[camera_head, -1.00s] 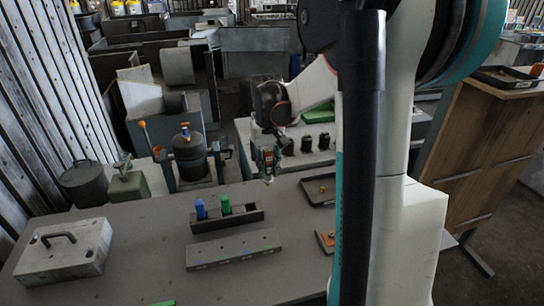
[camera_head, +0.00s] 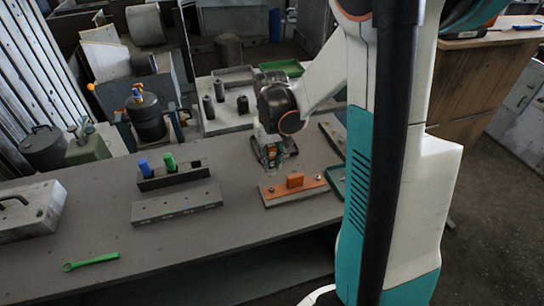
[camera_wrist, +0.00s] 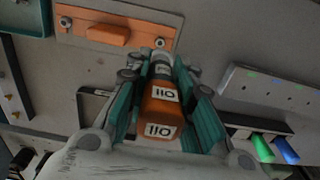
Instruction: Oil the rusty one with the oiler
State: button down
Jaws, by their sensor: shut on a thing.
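My gripper (camera_head: 270,160) is shut on the oiler (camera_wrist: 162,110), an orange bottle with white labels and a grey top. In the wrist view my gripper (camera_wrist: 160,75) has its teal fingers on both sides of the oiler. In the head view the oiler is mostly hidden in the fingers. The orange plate (camera_head: 308,187) with a raised orange block lies on the table just in front of my gripper; it also shows in the wrist view (camera_wrist: 130,25). It has a bolt (camera_wrist: 160,43) near the oiler's tip and another (camera_wrist: 65,23) farther left. I cannot tell which is rusty.
A grey bar (camera_head: 178,207) and a rack (camera_head: 172,176) with blue and green pieces stand to the left. A green wrench (camera_head: 92,262) lies at the front left. A grey case (camera_head: 25,215) is at the far left. The table between is clear.

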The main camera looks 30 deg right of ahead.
aim_at(271, 173)
jog(key=shift+f+b, duration=1.7)
jog(key=shift+f, duration=0.8)
jog(key=shift+f+b, duration=0.55)
jog(key=shift+b, duration=0.2)
jog(key=shift+r, duration=0.1)
jog(key=shift+r+p, duration=2.4)
jog(key=shift+r, duration=1.1)
jog(key=shift+w, duration=0.1)
